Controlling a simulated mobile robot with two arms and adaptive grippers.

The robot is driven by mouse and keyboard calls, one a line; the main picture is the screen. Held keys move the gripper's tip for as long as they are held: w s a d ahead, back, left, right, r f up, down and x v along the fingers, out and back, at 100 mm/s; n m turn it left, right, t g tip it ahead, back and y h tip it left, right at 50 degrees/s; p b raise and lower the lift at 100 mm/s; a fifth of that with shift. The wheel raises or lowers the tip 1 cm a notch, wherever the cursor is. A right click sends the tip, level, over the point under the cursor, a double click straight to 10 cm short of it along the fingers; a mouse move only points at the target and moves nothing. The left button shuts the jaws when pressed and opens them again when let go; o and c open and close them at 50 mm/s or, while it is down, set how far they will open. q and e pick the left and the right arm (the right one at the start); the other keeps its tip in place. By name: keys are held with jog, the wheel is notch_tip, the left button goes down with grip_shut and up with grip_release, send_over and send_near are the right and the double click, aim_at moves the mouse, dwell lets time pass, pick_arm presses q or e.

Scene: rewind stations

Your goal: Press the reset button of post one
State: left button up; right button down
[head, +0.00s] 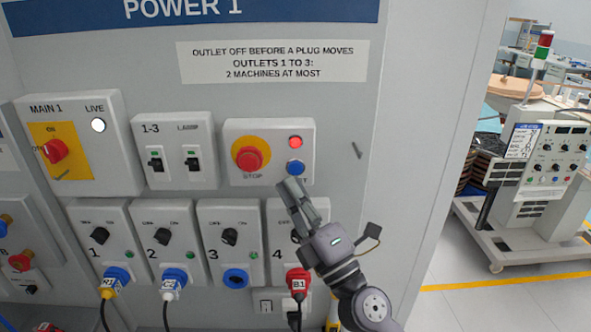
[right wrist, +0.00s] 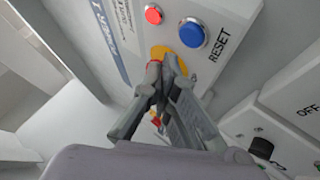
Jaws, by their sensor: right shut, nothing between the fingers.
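The blue reset button (head: 295,168) is on the right side of the white stop box (head: 228,138) on the POWER 1 panel. A red light (head: 296,142) is above it, and the red stop knob (head: 249,155) on a yellow disc is to its left. My right gripper (head: 290,186) is shut and empty, its fingertips just below the button in the head view. In the right wrist view the blue button (right wrist: 192,35) shows whole beside the word RESET, past the fingertips (right wrist: 165,62). Contact is not visible. The fingers partly hide the stop knob there. My left gripper is not in view.
Below are outlets 1 to 4 with knobs; a red plug (head: 297,281) sits in outlet 4, partly behind my right arm. A wheeled machine (head: 545,165) stands at right beyond clear floor.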

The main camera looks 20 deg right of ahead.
jog(key=shift+w+d, duration=0.2)
jog(key=shift+w, duration=0.55)
jog(key=shift+w, duration=0.1)
dwell(0.9)
jog(key=shift+w+d, duration=0.1)
jog(key=shift+w, duration=0.2)
jog(key=shift+w+d, duration=0.15)
jog(key=shift+w, duration=0.2)
dwell(0.7)
jog(key=shift+s, duration=0.1)
jog(key=shift+s+a, duration=0.2)
jog(key=shift+s, duration=0.5)
jog(key=shift+s+a, duration=0.25)
jog(key=shift+s, duration=0.55)
jog(key=shift+s+a, duration=0.2)
jog(key=shift+s, duration=0.55)
jog(key=shift+s+a, duration=0.25)
jog(key=shift+s, duration=0.55)
